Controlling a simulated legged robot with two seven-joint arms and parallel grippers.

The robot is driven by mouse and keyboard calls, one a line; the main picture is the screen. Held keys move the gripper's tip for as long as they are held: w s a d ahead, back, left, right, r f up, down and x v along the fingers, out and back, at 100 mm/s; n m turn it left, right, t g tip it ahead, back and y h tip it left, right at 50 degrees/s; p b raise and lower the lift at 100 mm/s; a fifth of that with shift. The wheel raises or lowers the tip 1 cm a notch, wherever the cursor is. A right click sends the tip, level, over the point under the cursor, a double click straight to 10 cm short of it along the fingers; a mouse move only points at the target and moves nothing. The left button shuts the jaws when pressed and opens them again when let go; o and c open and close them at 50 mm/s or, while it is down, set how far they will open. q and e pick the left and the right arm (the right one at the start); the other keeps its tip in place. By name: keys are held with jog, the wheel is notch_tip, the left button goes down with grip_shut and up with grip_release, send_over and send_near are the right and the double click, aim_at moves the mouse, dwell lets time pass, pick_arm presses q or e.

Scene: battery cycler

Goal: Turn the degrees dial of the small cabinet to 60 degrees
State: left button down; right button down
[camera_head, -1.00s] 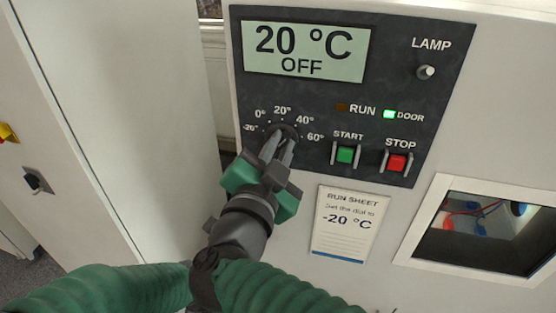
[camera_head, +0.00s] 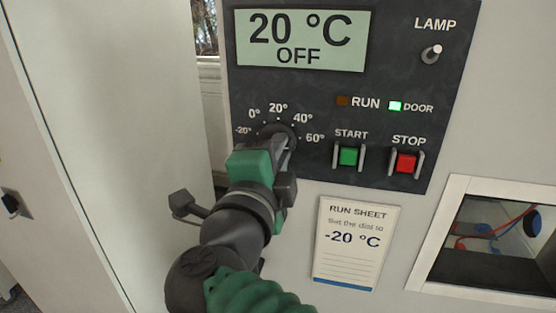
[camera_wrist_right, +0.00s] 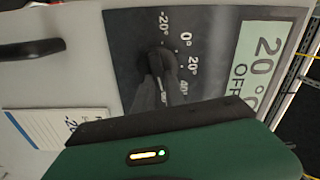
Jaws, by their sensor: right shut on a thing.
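The dark degrees dial (camera_head: 276,128) sits on the black control panel, ringed by marks from -20° to 60°. My right gripper (camera_head: 283,142) is at the dial, with its fingers shut on the knob. The fingers and the green gripper body hide much of the knob, so its pointer cannot be read. The right wrist view also shows the dial (camera_wrist_right: 160,62) between the fingertips. The display (camera_head: 302,40) reads 20 °C and OFF. My left gripper is not in view.
The green START button (camera_head: 348,156) and red STOP button (camera_head: 405,162) sit right of the dial, between guards. The LAMP switch (camera_head: 432,53) is at upper right. A run sheet (camera_head: 355,243) reading -20 °C is below. A window opening (camera_head: 500,235) is at lower right.

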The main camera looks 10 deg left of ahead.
jog(key=shift+f, duration=0.2)
dwell(0.3)
jog(key=c, duration=1.6)
grip_release()
jog(key=shift+o, duration=1)
jog(key=shift+w, duration=0.1)
jog(key=shift+r, duration=0.1)
